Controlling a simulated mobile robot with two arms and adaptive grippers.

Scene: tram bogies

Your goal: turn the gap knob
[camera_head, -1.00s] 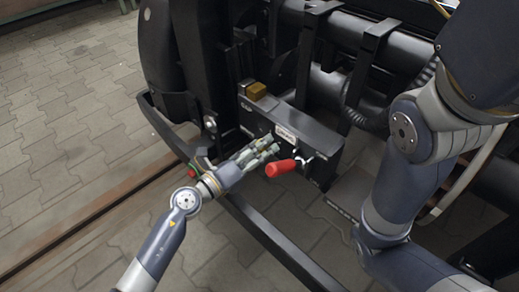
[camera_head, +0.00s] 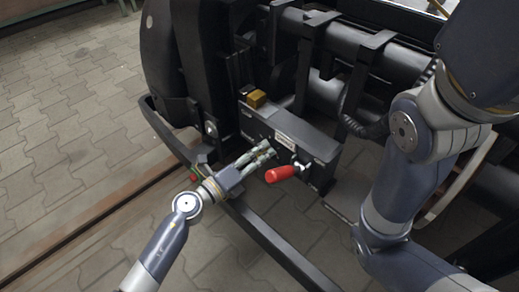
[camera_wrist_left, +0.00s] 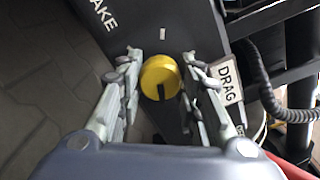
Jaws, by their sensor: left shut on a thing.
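A yellow round knob (camera_wrist_left: 160,77) with a black pointer mark sits on a dark box (camera_head: 318,147) on the bogie. In the left wrist view my left gripper (camera_wrist_left: 161,60) has one finger on each side of the knob and is shut on it. The knob's mark points toward the bottom of that view. In the head view my left gripper (camera_head: 266,149) reaches the box front from the lower left, and its fingers mostly hide the knob. My right gripper is out of view; only my right arm shows at the right.
A red handle (camera_head: 280,174) sticks out from the box just right of my left gripper. A brass-coloured block (camera_head: 256,98) sits on top of the box. A black rail (camera_head: 275,244) runs below.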

